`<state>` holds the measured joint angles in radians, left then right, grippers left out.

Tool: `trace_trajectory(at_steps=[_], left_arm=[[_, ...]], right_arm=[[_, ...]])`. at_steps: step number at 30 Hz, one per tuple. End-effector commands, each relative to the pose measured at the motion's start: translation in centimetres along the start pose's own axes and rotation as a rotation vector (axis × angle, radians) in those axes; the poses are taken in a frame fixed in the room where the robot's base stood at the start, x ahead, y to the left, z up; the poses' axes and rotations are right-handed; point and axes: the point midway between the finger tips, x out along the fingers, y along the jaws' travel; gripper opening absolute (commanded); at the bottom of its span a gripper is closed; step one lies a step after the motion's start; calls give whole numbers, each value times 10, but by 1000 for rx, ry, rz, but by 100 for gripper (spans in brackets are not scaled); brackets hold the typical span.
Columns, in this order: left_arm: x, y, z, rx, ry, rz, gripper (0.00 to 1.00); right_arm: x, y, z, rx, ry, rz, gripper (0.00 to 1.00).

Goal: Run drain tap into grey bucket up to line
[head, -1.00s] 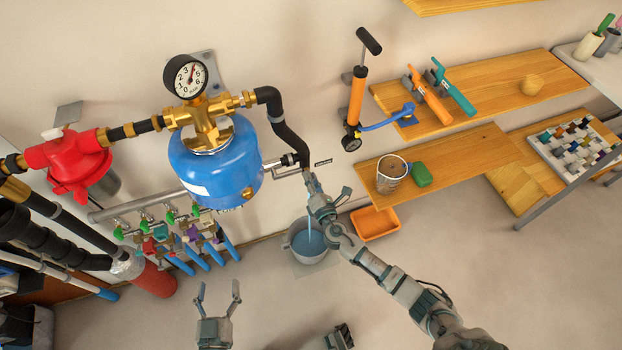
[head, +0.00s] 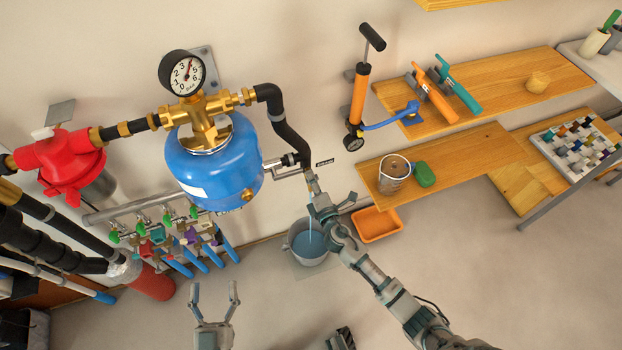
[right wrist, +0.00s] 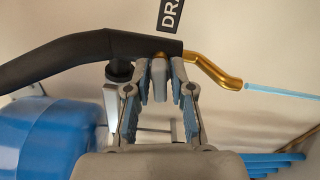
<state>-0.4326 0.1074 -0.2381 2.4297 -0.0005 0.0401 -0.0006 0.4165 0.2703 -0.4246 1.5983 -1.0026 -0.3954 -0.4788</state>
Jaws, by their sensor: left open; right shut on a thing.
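The drain tap has a brass spout (right wrist: 215,70) at the end of a black insulated pipe (right wrist: 95,50). A light blue water stream (right wrist: 280,91) runs from the spout. It falls into the grey bucket (head: 296,258) on the floor, where blue water shows inside. I cannot make out the bucket's line. My left gripper (head: 216,298) is open and empty, left of the bucket.
A blue tank (head: 213,170) with a pressure gauge (head: 186,74) hangs left of the tap. An orange tray (head: 377,224) lies right of the bucket.

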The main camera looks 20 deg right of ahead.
Motion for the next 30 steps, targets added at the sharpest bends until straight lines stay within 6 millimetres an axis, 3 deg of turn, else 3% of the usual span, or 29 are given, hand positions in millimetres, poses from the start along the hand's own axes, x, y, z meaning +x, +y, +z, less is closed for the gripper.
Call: trace_trajectory(at_steps=[1,12,29,30], left_arm=[[0,0,0,-2,14,0,77],[-1,1,-9,-5,77,3,77],[0,1,-10,-6,85,3,77],[0,1,-10,-6,85,3,77]], right_arm=[[-1,-7,-1,35,-1,-10,0],[-2,-7,0,205,-2,-12,0],[-2,-7,-1,235,-1,-13,0],[-2,-7,-1,235,-1,-14,32]])
